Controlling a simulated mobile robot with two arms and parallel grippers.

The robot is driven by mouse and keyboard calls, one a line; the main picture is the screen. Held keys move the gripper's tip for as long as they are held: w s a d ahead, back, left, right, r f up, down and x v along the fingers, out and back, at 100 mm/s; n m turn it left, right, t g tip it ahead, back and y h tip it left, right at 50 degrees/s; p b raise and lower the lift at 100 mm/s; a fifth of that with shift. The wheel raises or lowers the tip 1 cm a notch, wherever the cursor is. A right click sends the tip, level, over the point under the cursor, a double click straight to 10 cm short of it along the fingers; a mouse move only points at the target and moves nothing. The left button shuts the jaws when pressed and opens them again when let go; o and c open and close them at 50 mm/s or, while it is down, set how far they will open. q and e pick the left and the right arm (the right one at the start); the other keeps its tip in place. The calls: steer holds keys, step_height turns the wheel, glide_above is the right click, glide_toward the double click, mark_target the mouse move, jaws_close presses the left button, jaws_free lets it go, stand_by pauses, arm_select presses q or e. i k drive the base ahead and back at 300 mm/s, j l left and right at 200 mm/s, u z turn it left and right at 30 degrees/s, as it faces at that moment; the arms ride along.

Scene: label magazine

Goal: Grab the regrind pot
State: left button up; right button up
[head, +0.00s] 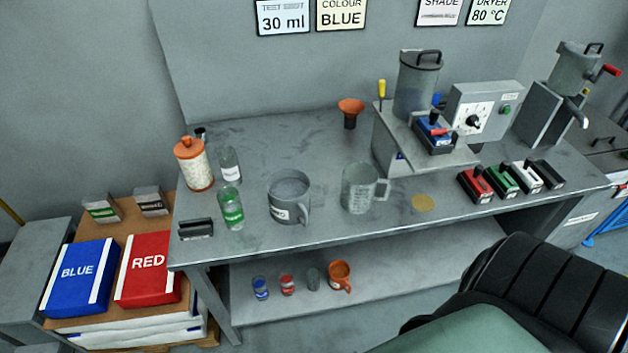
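No label that I can read clearly says regrind, so I cannot tell for sure which vessel is the regrind pot. A grey handled pot (288,203) with a white label too small to read stands upright near the front edge of the bench, left of the clear measuring jug (357,190). A jar with an orange lid (194,168) and pale granules stands at the bench's left end. A small orange handled pot (340,276) with a pale label is on the lower shelf. Neither of my grippers shows in the head view.
Two glasses (231,210) (229,167) and a dark block (196,229) stand left of the grey pot. An orange funnel (350,109) is behind the jug. The machine (416,100) and several coloured blocks (475,187) fill the right. Small cups (287,285) stand on the lower shelf.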

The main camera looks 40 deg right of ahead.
mark_target(288, 190)
steer(key=i+l+z, duration=0.55)
steer(key=i+z, duration=0.35)
steer(key=u, duration=1.05)
